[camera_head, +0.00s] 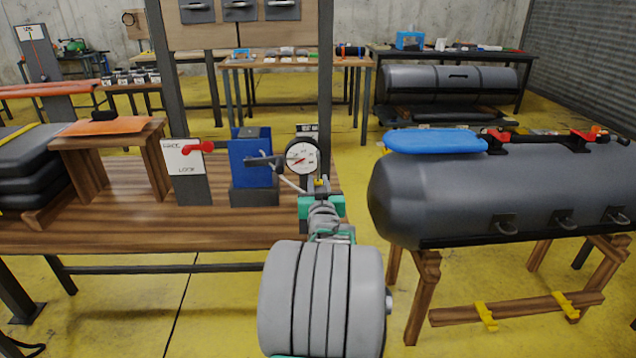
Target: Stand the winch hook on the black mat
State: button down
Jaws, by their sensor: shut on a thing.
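My gripper (320,195) is seen from behind over the right end of the near wooden bench, in front of the round gauge. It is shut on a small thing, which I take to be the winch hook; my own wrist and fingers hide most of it. A thin pale bent metal piece (289,182) shows just left of the fingertips, and I cannot tell if it belongs to the hook. I cannot make out a black mat for certain.
On the bench (110,222) stand a blue block (251,160) on a dark base, a lock panel (186,170) with a red lever, and the gauge (302,157). A grey boat tube (480,190) lies on trestles at right. Yellow floor is open between them.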

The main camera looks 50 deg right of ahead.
jog(key=shift+f+b, duration=3.7)
jog(key=shift+f, duration=0.25)
jog(key=c, duration=1.1)
grip_release()
